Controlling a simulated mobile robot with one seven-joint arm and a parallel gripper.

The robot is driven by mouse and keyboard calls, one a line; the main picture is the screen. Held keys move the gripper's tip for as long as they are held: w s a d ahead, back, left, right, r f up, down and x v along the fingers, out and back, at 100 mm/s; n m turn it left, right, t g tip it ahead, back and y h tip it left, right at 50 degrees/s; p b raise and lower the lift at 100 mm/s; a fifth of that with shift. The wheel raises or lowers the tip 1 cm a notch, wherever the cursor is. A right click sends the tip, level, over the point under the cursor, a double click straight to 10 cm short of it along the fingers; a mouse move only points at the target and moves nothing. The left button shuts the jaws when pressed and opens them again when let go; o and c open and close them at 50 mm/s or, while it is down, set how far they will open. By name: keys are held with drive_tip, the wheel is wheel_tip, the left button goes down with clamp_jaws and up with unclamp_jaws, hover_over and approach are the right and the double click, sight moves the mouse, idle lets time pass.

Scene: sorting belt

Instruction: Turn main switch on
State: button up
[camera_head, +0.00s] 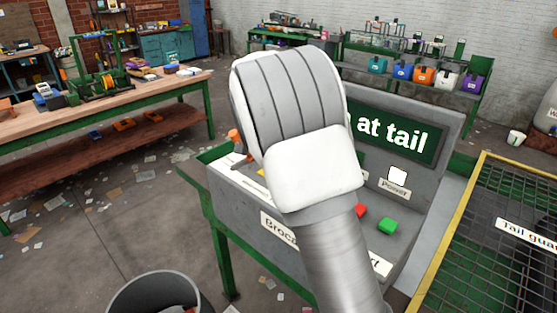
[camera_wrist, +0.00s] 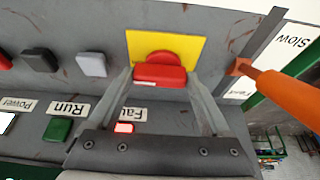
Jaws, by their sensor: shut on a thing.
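A red switch handle (camera_wrist: 160,59) sits on a yellow plate (camera_wrist: 198,46) on the grey control panel in the wrist view. I take it for the main switch. My gripper (camera_wrist: 160,78) has one finger on each side of the handle and is shut on it. The handle's front bar lies across the wrist picture. In the head view my arm hides the handle and my gripper. A white power lamp (camera_head: 397,176) is lit above its "Power" label. A red fault lamp (camera_wrist: 123,128) is lit.
An orange lever (camera_wrist: 285,97) sticks out close beside my gripper, by the speed labels. A green block (camera_head: 387,226) and a red one (camera_head: 360,210) show on the console. A yellow-edged tail guard (camera_head: 450,235) stands right of it. A grey bin (camera_head: 150,285) stands in front.

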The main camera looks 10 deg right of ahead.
idle(0.3)
drive_tip(key=o, duration=1.2)
drive_tip(key=shift+c, duration=0.2)
drive_tip(key=p+v, duration=0.1)
drive_tip(key=v, duration=1.6)
drive_tip(key=shift+r, duration=0.25)
drive_tip(key=shift+s, duration=0.1)
